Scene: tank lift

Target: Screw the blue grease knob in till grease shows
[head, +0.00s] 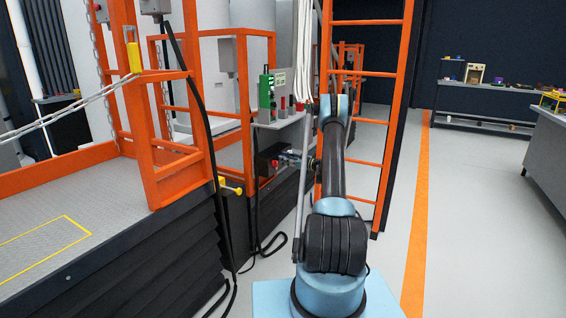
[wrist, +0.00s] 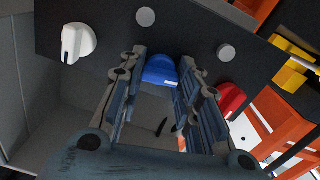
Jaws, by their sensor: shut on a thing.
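The blue grease knob (wrist: 158,72) shows in the wrist view at the upper middle, on the dark panel (wrist: 190,38). My gripper (wrist: 162,64) has its two fingers on either side of the knob and is shut on it. The fingers hide the knob's sides. I cannot make out any grease in either view. In the head view my gripper (head: 288,157) reaches left to the dark box (head: 266,157) beside the platform; the knob is too small to tell there.
On the panel, a white knob (wrist: 78,42) sits left of the blue one and a red knob (wrist: 230,99) right of it. A yellow part (wrist: 291,72) is at the far right. An orange ladder (head: 392,100) stands close by my arm. Black cables (head: 262,240) hang below the box.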

